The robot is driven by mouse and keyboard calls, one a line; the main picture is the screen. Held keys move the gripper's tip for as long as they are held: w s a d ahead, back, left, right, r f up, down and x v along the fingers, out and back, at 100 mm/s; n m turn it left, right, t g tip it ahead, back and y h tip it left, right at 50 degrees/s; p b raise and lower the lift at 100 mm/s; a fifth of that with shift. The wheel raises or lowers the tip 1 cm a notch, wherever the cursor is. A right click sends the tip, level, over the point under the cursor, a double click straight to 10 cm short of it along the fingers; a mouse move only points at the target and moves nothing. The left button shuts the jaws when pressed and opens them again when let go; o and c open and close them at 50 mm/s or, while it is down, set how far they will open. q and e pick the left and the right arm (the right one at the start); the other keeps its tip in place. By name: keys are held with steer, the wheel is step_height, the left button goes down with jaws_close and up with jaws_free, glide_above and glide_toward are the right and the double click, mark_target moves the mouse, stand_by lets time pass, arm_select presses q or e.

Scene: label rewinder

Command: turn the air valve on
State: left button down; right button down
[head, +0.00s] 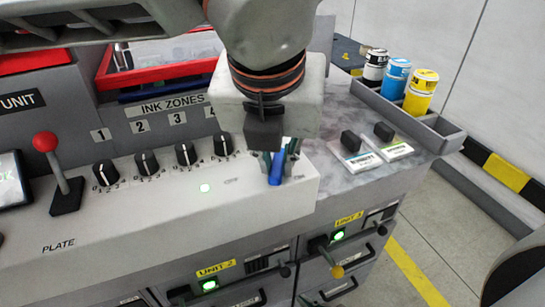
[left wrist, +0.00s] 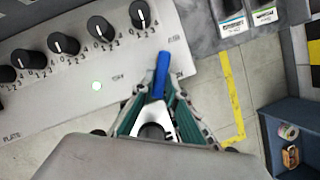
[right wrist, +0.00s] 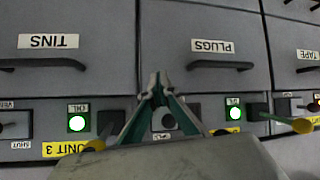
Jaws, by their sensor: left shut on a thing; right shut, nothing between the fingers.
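The air valve's blue handle (head: 275,172) is at the right end of the light grey control panel (head: 130,215). In the left wrist view the blue handle (left wrist: 161,72) points toward the top of the picture. My left gripper (head: 280,158) comes down from above and is shut on it. Its fingers (left wrist: 158,98) close around the handle's near end and hide the valve body. Small markings lie around the valve, too small to read surely. My right gripper (right wrist: 157,85) is shut and empty, in front of grey drawers; it is outside the head view.
Several black knobs (head: 147,162) and a red-topped lever (head: 45,142) stand on the panel to the left. Ink tins (head: 420,92) stand in a tray at the back right. Drawers labelled TINS (right wrist: 48,41) and PLUGS (right wrist: 212,46) face my right gripper.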

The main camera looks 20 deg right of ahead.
arm_select(q)
steer(key=shift+r, duration=0.1)
stand_by(0.5)
steer(key=c, duration=2)
jaws_free()
steer(key=v, duration=1.2)
steer(key=shift+s+d, duration=0.1)
